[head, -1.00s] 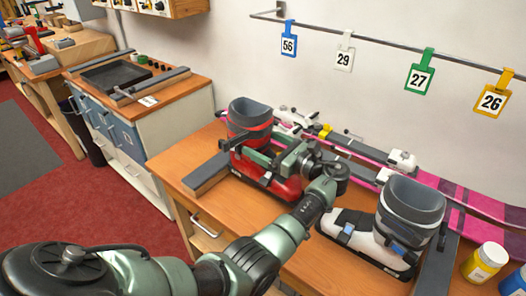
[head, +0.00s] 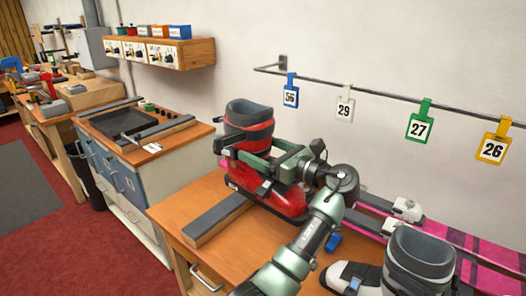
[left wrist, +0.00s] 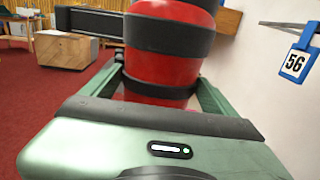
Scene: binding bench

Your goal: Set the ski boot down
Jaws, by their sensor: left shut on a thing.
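The red ski boot (head: 287,198) with a dark grey cuff is upright over the back of the wooden bench, its toe toward the right. It appears to be held a little above the bench top, but the gap under its sole is hard to judge. My left gripper (head: 250,153) is shut on the boot, with its fingers around the upper shell. In the left wrist view the red shell (left wrist: 165,70) with dark bands stands between the green fingers. The boot's sole is hidden there. My right gripper is out of view.
A grey and white boot (head: 421,255) stands at right on the bench. Pink skis (head: 470,245) lie along the wall side. A dark-topped bar (head: 217,215) lies at the left, a small blue piece (head: 333,243) in the middle. Number tags (head: 418,127) hang from a rail above.

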